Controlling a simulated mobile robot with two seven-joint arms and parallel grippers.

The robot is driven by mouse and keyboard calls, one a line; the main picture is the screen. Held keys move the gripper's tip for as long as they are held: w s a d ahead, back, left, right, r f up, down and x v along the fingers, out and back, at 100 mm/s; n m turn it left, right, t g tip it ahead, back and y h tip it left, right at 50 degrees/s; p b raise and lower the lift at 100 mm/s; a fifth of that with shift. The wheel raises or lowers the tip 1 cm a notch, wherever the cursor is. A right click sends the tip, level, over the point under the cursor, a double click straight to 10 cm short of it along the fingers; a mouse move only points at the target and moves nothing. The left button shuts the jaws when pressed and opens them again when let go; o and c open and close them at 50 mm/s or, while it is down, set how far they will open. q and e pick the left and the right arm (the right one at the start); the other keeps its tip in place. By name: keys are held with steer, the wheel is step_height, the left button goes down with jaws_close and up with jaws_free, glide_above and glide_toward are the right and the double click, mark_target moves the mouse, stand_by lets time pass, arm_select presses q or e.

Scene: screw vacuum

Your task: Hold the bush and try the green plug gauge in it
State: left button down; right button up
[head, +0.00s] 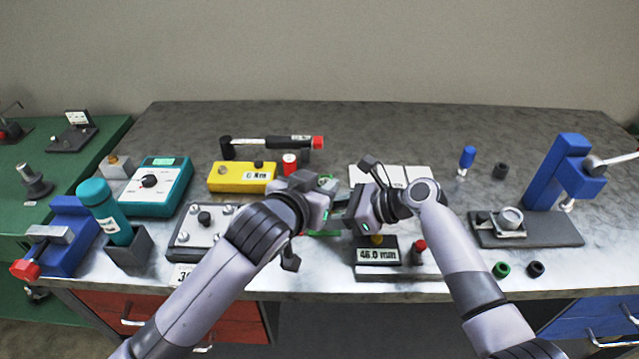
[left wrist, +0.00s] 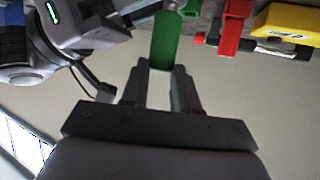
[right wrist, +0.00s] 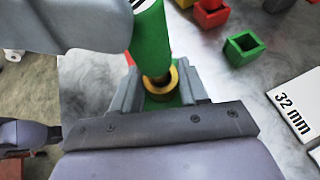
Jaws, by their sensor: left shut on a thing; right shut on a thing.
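The green plug gauge (right wrist: 150,35) reaches down from the top of the right wrist view. Its lower end meets the brass-coloured bush (right wrist: 160,85); I cannot tell how far inside it is. My right gripper (right wrist: 160,92) is shut on the bush, a finger on either side. Green shows below the bush, but I cannot tell what it belongs to. In the left wrist view the gauge (left wrist: 166,42) stands at the tips of my left gripper (left wrist: 160,70), which is shut on it.
A green square socket (right wrist: 243,47) and a red one (right wrist: 210,14) stand close by on the bench. A white 32 mm card (right wrist: 295,108) lies at the right. The 46.0 mm display (head: 378,255) sits just in front of my right gripper.

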arm_select(q)
steer(key=shift+f, duration=0.95)
stand_by(0.5)
stand_by(0.7)
step_height(320, 180, up, 6)
stand_by(1.1)
arm_select(e)
steer(key=o, duration=0.9)
